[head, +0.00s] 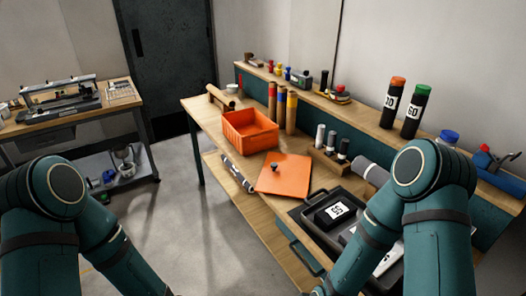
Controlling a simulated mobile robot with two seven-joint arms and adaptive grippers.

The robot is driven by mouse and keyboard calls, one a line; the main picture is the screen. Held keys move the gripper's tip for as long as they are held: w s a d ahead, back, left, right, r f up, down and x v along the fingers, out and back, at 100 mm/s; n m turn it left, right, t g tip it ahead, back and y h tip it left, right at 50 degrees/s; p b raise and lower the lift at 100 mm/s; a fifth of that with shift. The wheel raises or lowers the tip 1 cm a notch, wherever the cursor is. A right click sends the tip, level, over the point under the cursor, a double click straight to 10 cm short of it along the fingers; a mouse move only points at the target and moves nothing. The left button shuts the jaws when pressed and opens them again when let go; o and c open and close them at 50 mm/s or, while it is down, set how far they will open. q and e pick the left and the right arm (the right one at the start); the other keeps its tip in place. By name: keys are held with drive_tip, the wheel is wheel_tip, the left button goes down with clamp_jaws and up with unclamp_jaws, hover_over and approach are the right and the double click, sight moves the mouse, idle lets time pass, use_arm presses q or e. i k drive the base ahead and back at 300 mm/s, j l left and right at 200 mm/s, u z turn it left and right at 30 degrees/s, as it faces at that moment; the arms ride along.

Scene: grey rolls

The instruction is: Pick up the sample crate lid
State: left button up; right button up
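The sample crate lid (288,177) is a flat orange square with a small dark knob near its left side. It lies on the wooden workbench, close to the front edge. The open orange crate (262,141) stands just behind it on the same bench. My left arm comes in at the lower left and my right arm at the lower right, over the bench's near end. Both arms run out of the bottom of the picture, so neither gripper shows. Nothing of mine touches the lid in this view.
Dark cylinders (320,136) stand behind the lid, and coloured tubes (291,112) beside the crate. A raised shelf (365,117) runs along the back. The floor (190,215) left of the bench is clear.

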sight(282, 173)
drive_tip(key=i+j+z, duration=0.15)
drive_tip(key=i+j, duration=0.15)
drive_tip(key=i+j+z, duration=0.35)
drive_tip(key=i+j, duration=0.15)
drive_tip(key=j, duration=0.3)
drive_tip(key=i+j+z, duration=0.15)
drive_tip(key=j, duration=0.25)
drive_tip(key=i, duration=0.1)
